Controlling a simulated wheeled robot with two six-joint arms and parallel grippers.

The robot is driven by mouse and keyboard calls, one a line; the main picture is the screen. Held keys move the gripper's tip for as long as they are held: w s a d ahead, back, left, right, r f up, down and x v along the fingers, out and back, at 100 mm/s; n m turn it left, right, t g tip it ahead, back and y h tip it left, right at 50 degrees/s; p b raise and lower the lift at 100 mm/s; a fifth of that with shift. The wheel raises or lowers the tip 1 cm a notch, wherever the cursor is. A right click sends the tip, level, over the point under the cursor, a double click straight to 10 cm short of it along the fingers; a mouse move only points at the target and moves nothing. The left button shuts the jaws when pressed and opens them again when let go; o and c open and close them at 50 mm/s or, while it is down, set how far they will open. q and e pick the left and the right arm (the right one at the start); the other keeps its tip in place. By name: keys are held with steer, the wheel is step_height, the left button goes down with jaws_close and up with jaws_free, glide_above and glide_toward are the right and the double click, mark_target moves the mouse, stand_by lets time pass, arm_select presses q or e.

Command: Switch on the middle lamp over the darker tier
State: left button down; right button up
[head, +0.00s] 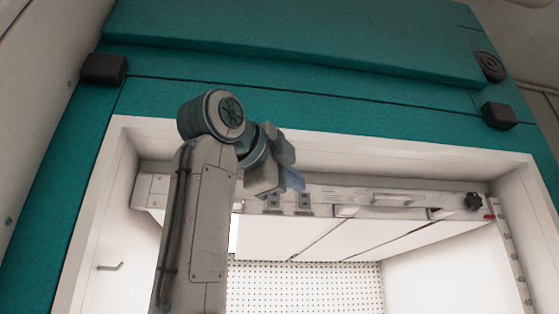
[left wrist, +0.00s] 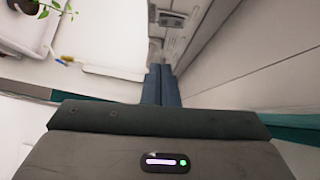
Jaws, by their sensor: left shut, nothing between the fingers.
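In the head view a pale lamp fixture (head: 340,194) spans the top of the chamber opening. Its white panels (head: 330,236) face down and are divided by dark seams. Two small grey switches (head: 274,201) (head: 304,202) show on its front; the part to their left is hidden by my arm. My left gripper (head: 293,179) is in front of the fixture, just above these switches in the picture. Its blue fingers (left wrist: 161,86) are shut and empty. I cannot tell whether they touch anything. My right gripper is not in view.
A dark knob (head: 474,201) sits at the fixture's right end. The white opening frame (head: 125,150) and teal cabinet front (head: 300,100) surround it. A perforated back wall (head: 300,285) shows below. In the left wrist view a potted plant (left wrist: 25,5) is at top left.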

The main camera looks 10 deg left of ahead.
mark_target(310, 205)
arm_select(q)
steer(key=w+p, duration=0.1)
steer(key=w, duration=0.1)
steer(key=w+p, duration=0.1)
steer(key=w, duration=0.1)
steer(key=w+d+p, duration=0.1)
steer(key=w, duration=0.1)
steer(key=shift+w+f, duration=0.25)
steer(key=shift+w+a+f, duration=0.15)
steer(key=shift+w, duration=0.1)
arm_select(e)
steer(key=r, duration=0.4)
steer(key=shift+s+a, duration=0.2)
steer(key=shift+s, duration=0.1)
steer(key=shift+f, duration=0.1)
